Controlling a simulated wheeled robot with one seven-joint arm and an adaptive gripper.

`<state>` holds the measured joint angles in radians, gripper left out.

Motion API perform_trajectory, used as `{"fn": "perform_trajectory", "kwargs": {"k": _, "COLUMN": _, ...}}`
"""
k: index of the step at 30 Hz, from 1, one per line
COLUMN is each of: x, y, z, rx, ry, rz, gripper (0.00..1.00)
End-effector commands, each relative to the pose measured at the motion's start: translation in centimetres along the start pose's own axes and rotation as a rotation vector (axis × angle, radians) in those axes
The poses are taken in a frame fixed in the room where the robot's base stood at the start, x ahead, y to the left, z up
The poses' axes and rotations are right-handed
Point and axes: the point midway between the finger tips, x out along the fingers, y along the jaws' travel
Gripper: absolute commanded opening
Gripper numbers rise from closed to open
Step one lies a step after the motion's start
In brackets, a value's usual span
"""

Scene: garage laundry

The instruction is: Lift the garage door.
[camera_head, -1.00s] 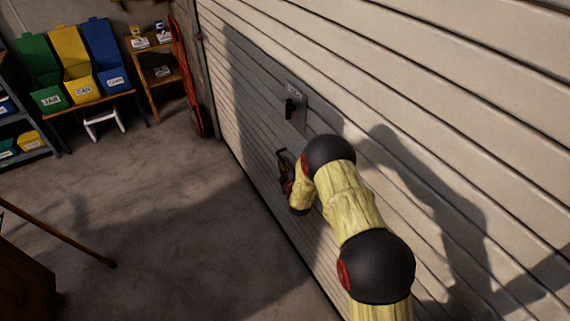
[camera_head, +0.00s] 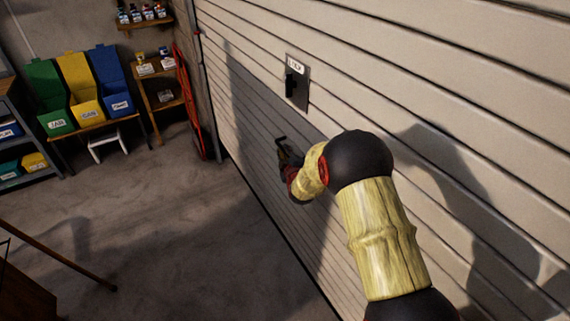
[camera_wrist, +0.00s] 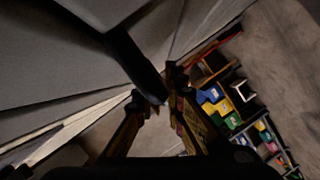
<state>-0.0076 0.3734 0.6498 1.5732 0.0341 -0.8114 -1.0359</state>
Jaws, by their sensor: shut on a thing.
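The light, ribbed garage door (camera_head: 420,80) fills the right side of the head view. It carries a plate with a black lock lever (camera_head: 297,82). A dark door handle (camera_head: 280,141) sits below the plate. My gripper (camera_head: 287,158) is at that handle, low on the door, partly hidden by my arm. In the wrist view, my gripper (camera_wrist: 157,98) has its fingers closed around the end of a dark bar (camera_wrist: 133,60), which looks like the handle. The exact contact is dark and hard to see.
Green, yellow and blue bins (camera_head: 85,105) stand on a bench at the far left. A wooden shelf (camera_head: 160,95) and a red frame (camera_head: 190,100) stand near the door's far end. A brown pole (camera_head: 60,245) slants at lower left. The floor (camera_head: 170,230) between is clear.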

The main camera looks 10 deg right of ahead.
Motion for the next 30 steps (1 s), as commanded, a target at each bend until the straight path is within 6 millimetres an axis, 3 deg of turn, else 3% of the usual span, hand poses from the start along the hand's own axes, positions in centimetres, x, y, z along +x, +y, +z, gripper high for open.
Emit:
{"fn": "perform_trajectory", "kwargs": {"k": 1, "x": -0.1, "y": 1.7, "z": -1.1, "rx": 0.0, "ry": 0.01, "rz": 0.013, "gripper": 0.0}}
{"fn": "perform_trajectory", "kwargs": {"k": 6, "x": -0.5, "y": 3.1, "z": -2.0, "rx": 0.0, "ry": 0.008, "rz": 0.012, "gripper": 0.0}}
{"fn": "perform_trajectory", "kwargs": {"k": 21, "x": -0.6, "y": 3.5, "z": -2.3, "rx": 0.0, "ry": 0.006, "rz": 0.009, "gripper": 0.0}}
{"fn": "perform_trajectory", "kwargs": {"k": 22, "x": -0.6, "y": 3.5, "z": -2.3, "rx": 0.0, "ry": 0.006, "rz": 0.009, "gripper": 0.13}}
{"fn": "perform_trajectory", "kwargs": {"k": 30, "x": -0.7, "y": 3.3, "z": -2.0, "rx": 0.0, "ry": 0.003, "rz": 0.004, "gripper": 0.28}}
